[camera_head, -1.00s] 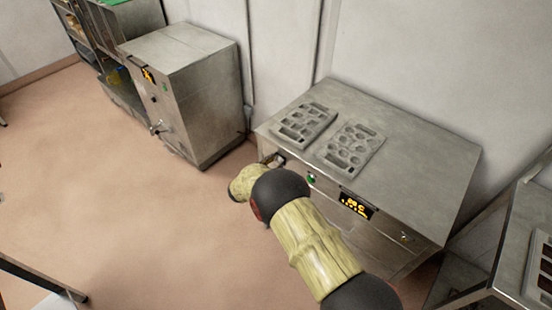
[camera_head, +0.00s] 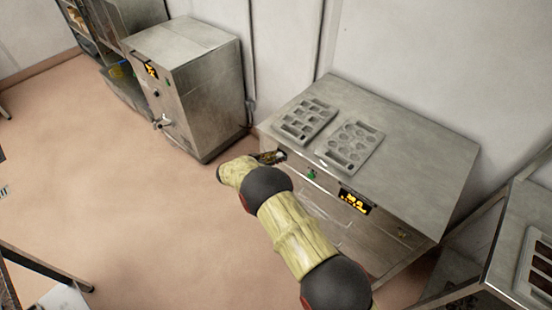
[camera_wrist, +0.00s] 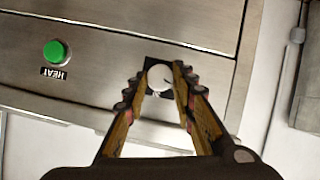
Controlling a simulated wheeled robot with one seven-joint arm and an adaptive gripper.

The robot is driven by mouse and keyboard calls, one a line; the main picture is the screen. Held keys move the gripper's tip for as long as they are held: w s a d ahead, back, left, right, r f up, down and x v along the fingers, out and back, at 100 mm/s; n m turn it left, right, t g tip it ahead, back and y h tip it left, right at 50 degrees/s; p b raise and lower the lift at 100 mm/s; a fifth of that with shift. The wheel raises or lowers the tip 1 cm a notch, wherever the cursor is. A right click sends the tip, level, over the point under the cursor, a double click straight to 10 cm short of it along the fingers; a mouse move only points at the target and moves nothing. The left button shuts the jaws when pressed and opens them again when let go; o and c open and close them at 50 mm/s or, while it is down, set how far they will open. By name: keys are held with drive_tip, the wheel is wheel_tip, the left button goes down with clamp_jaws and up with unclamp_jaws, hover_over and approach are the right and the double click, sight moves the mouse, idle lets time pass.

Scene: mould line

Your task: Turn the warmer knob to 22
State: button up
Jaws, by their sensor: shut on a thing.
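The warmer (camera_head: 420,150) is a steel cabinet with an amber display (camera_head: 354,201) on its front; the digits are too blurred to read. Its knob (camera_wrist: 160,77) is a round pale disc on a dark square plate, seen in the wrist view. My gripper (camera_wrist: 164,72) is shut on the knob, with one finger on each side of it. In the head view my gripper (camera_head: 270,157) is at the left end of the warmer's front, where the knob is hidden by it. The knob's pointer is too small to make out.
A green button (camera_wrist: 55,52) labelled HEAT is left of the knob in the wrist view. Two grey mould trays (camera_head: 306,121) (camera_head: 350,147) lie on the warmer's top. Another steel cabinet (camera_head: 190,85) stands to the left, with open floor (camera_head: 120,190) in front.

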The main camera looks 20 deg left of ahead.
idle(0.3)
drive_tip(key=o, duration=1.1)
drive_tip(key=shift+o, duration=0.2)
drive_tip(key=v, duration=1.2)
